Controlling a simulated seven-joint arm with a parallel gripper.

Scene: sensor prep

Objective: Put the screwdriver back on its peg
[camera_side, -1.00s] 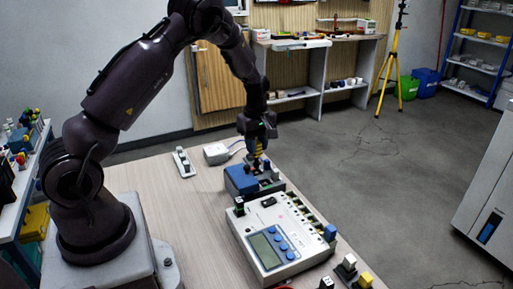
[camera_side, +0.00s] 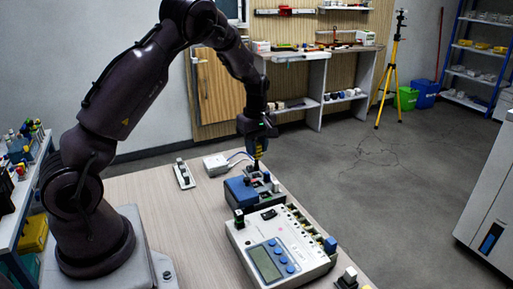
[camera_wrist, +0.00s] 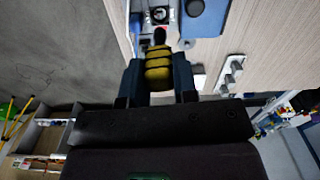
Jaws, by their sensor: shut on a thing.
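My gripper (camera_side: 258,146) points down over the far right part of the bench, shut on the screwdriver. The yellow and black banded handle (camera_wrist: 158,66) sits between my two fingers in the wrist view, and the screwdriver also shows in the side view (camera_side: 258,153). That blue block also stands on the bench in the side view (camera_side: 238,192). I cannot tell whether the screwdriver touches the panel, and I cannot make out which part is the peg.
A white meter box (camera_side: 285,243) with a screen and blue buttons stands directly in front of the blue block. A white cabled box (camera_side: 215,162) and a small switch strip (camera_side: 183,174) lie behind and left. The bench (camera_side: 190,225) is clear at left of the meter.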

